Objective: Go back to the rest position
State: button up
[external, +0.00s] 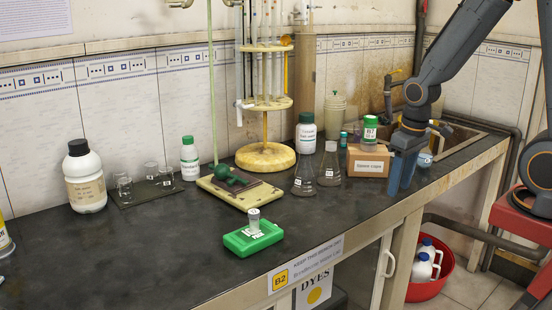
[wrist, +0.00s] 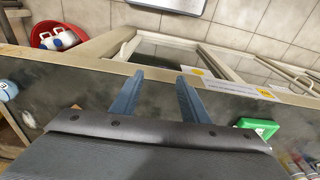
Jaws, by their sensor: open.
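My gripper (external: 402,172) is at the right end of the dark bench (external: 130,255) in the external view, with its blue fingers pointing down near the front edge. In the wrist view my gripper (wrist: 157,85) shows two blue fingers spread apart with nothing between them. It is open and empty. A small brown box (external: 367,161) with a green-capped jar (external: 370,131) on it stands just left of my gripper in the external view. Whether the fingers touch the bench top cannot be told.
A green tray (external: 253,238) holding a small vial stands near the front edge. Two conical flasks (external: 304,176) stand mid-bench, before the round yellow stand (external: 265,157). A sink (external: 455,135) lies behind my gripper. A red basin (external: 430,285) with white bottles is on the floor.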

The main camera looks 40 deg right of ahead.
jog(key=shift+s+d+f, duration=0.25)
jog(key=shift+s+d, duration=0.55)
jog(key=shift+s, duration=0.25)
dwell(0.4)
